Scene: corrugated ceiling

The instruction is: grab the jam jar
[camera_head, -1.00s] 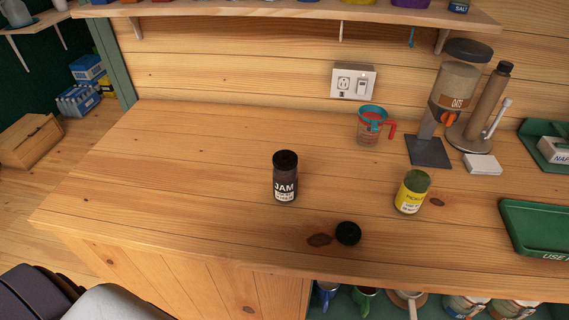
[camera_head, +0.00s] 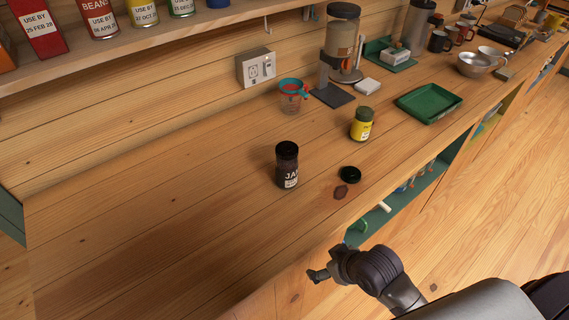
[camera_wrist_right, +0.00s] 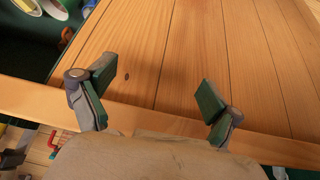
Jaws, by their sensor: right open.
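The jam jar (camera_head: 288,168) is a dark jar with a black lid and a white-lettered label. It stands upright on the wooden counter (camera_head: 150,220), near the middle of the head view. My right gripper (camera_head: 318,275) is below and in front of the jar, by the counter's front edge, clearly apart from it. In the right wrist view, my right gripper (camera_wrist_right: 160,95) is open, with its green-padded fingers spread and bare wood between them. The jar does not show in the wrist view. My left gripper is not in view.
A shelf (camera_head: 130,38) overhangs the back. The counter left of the jar is clear.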

